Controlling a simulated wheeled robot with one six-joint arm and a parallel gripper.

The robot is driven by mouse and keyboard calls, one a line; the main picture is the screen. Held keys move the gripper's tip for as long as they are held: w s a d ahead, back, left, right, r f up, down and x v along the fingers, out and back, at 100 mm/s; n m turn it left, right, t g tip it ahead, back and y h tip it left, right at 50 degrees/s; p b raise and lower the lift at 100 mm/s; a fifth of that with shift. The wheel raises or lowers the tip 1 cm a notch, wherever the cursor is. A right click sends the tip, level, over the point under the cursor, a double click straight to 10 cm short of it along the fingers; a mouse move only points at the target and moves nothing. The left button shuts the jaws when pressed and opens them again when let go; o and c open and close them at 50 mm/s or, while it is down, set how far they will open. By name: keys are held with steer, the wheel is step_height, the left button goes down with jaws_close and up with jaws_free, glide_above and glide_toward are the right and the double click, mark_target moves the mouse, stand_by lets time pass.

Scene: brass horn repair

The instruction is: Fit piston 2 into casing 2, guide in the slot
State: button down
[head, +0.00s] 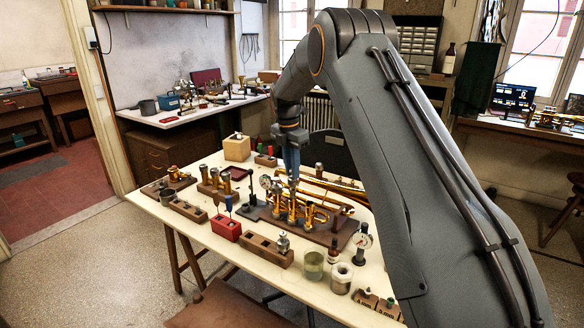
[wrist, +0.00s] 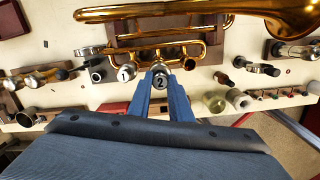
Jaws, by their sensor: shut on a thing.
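My gripper (head: 292,176) points straight down over the brass horn (head: 345,190) on the table. In the wrist view, my gripper's blue fingers (wrist: 160,76) are shut on piston 2 (wrist: 160,82), whose round top shows the number 2. A top marked 1 (wrist: 126,73) sits just left of it at the valve casings. Another round valve end (wrist: 189,64) is just right of the fingers. The upright valve casings (head: 293,212) show below my gripper in the head view. Casing 2's mouth, its slot and the piston's guide are hidden, so I cannot tell how deep the piston is.
A dial gauge (head: 362,240) stands right of the horn. A red box (head: 225,228) and a wooden block with holes (head: 263,249) are at the front.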

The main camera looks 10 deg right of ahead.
mark_target(292, 181)
steer(key=shift+f+b, duration=0.8)
steer(key=shift+f, duration=1.85)
steer(key=c, duration=1.5)
jaws_free()
steer(key=shift+c, duration=0.2)
steer(key=shift+s+a+r+b, duration=0.15)
steer(key=shift+r+b, duration=0.4)
steer(key=shift+r, duration=1.45)
steer(key=shift+s+a+r+b, duration=0.15)
steer(key=shift+r+b, duration=0.35)
steer(key=shift+r, duration=1.45)
steer(key=s+f+m, duration=0.3)
steer(key=s+m, duration=0.5)
steer(key=s, duration=0.5)
steer(key=s+f+m, duration=0.3)
steer(key=s+m, duration=0.5)
steer(key=s, duration=0.6)
steer(key=s+f+m, duration=0.3)
steer(key=s+m, duration=0.5)
steer(key=s, duration=0.6)
steer(key=shift+s+d+y, duration=0.2)
steer(key=shift+d+y, duration=0.2)
steer(key=shift+d, duration=0.05)
